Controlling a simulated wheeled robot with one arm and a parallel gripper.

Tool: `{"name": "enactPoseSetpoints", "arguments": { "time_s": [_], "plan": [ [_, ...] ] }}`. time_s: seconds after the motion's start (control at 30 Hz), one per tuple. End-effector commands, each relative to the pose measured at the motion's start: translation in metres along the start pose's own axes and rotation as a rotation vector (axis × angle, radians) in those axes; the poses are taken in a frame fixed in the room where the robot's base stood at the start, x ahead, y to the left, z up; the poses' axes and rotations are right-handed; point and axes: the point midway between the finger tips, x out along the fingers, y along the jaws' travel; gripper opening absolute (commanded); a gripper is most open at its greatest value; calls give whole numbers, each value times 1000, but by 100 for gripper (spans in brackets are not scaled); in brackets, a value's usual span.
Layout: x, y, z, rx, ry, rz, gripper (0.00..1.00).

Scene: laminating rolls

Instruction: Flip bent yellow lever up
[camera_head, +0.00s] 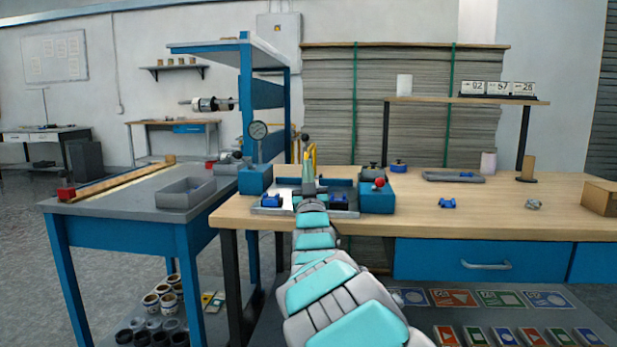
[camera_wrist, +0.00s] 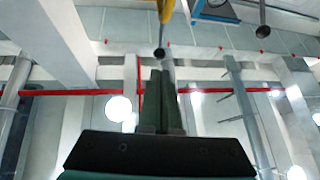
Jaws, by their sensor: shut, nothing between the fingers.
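The bent yellow lever (camera_head: 314,154) stands at the laminating station on the wooden table in the head view, partly hidden behind my gripper. In the wrist view the yellow lever (camera_wrist: 166,12) comes down from the top edge and ends in a dark knob (camera_wrist: 160,52). My gripper (camera_head: 308,160) points up and away at the station. In the wrist view my gripper (camera_wrist: 161,75) is shut and empty, its fingertips just below the knob. I cannot tell whether they touch it.
Blue blocks (camera_head: 376,198) flank the station, one carrying a red knob (camera_head: 379,183). A second dark-ended rod (camera_wrist: 262,14) hangs right of the lever in the wrist view.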

Motion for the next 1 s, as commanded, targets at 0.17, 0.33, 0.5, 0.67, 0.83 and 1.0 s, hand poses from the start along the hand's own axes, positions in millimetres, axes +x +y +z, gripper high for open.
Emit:
{"name": "enactPoseSetpoints", "arguments": {
  "time_s": [0.17,0.33,0.5,0.67,0.83,1.0],
  "plan": [
    [24,1,-2,1,4,1,0],
    [44,1,-1,2,3,1,0],
    [61,1,-3,2,4,1,0],
    [71,0,0,1,0,0,0],
    [76,0,-1,0,3,0,0],
    [76,0,-1,0,2,0,0]
  ]
}}
